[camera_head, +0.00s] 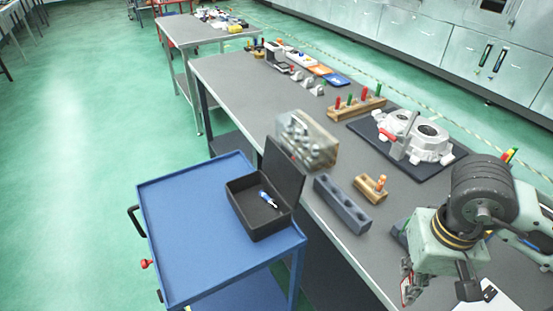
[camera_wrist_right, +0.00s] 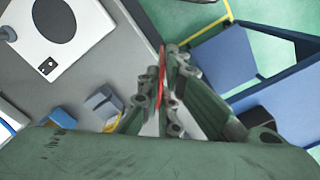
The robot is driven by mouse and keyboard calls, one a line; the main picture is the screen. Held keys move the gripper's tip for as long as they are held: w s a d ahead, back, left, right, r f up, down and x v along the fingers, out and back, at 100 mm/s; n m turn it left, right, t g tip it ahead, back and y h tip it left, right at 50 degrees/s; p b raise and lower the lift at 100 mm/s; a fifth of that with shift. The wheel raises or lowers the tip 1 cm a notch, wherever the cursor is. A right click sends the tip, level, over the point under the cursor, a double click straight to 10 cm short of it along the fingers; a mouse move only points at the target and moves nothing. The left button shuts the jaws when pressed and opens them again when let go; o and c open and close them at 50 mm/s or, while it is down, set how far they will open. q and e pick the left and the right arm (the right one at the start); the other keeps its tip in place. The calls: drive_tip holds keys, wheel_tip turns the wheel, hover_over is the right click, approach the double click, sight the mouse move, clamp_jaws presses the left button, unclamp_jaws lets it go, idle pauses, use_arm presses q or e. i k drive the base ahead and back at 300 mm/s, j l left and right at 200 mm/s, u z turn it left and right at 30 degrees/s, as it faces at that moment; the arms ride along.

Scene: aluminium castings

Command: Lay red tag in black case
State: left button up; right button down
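The black case (camera_head: 262,222) stands with its lid up on the blue cart, and a small blue and white item (camera_head: 268,199) lies inside it. My right gripper (camera_head: 407,284) is over the near right part of the bench, to the right of the case and apart from it. Its fingers are closed on the thin red tag (camera_wrist_right: 162,72), seen edge-on in the right wrist view. The tag (camera_head: 407,291) shows only partly in the head view. My left gripper is in neither view.
The blue cart (camera_head: 185,229) has a wide clear top left of the case. A casting (camera_head: 425,139) sits farther back.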

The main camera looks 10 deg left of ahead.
sight(264, 206)
drive_tip(key=i+l+u, duration=0.1)
drive_tip(key=l+u, duration=0.25)
drive_tip(key=i+l+u, duration=0.1)
drive_tip(key=l+u, duration=0.2)
drive_tip(key=i+j+u, duration=0.15)
drive_tip(key=u, duration=0.15)
drive_tip(key=i+u, duration=0.35)
